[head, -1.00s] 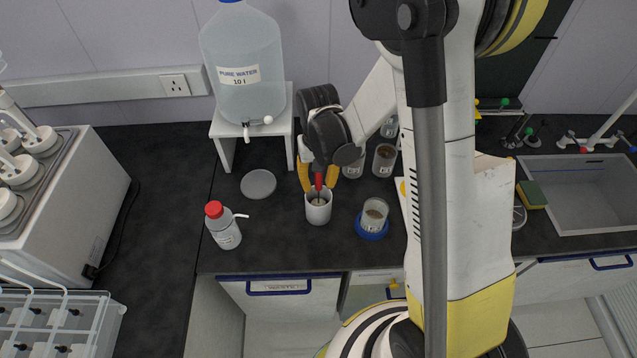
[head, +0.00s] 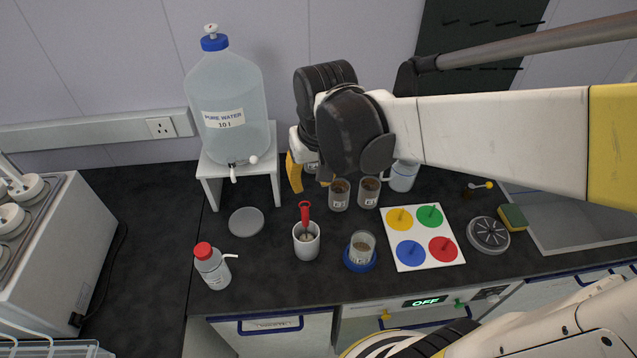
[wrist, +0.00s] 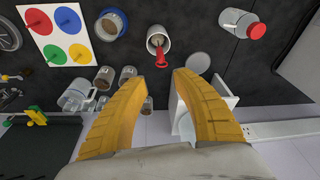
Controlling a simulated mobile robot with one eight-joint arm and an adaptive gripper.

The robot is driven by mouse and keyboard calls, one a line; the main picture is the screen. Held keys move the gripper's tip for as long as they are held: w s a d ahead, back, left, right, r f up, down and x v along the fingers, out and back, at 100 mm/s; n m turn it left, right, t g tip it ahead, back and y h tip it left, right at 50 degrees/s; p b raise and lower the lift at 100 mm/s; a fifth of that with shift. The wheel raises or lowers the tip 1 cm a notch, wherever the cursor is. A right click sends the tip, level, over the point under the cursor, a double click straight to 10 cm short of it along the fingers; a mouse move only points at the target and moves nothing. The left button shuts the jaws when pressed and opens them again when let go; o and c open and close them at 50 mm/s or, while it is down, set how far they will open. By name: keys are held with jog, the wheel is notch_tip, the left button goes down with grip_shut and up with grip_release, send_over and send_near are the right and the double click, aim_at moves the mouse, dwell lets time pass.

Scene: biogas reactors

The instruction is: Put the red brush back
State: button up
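The red brush (head: 305,217) stands handle up in a white cup (head: 307,247) on the dark counter. In the wrist view the brush (wrist: 161,58) leans against the rim of the cup (wrist: 158,38), beyond my fingertips. My gripper (wrist: 154,82) has its two yellow fingers spread apart with nothing between them. In the head view my gripper (head: 296,172) is above and behind the cup, apart from the brush, and partly hidden by my own arm.
A red-capped bottle (head: 212,267) is left of the cup, and a beaker on a blue base (head: 361,251) is right. Several brown-filled jars (head: 340,195) stand behind. A white board with coloured discs (head: 423,264), a water tank (head: 228,110) on a stand and a grey lid (head: 246,222) are nearby.

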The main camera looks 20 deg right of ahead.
jog(key=s+r+n+t, duration=0.1)
jog(key=s+r+t, duration=0.3)
jog(key=s, duration=0.4)
jog(key=shift+r, duration=0.15)
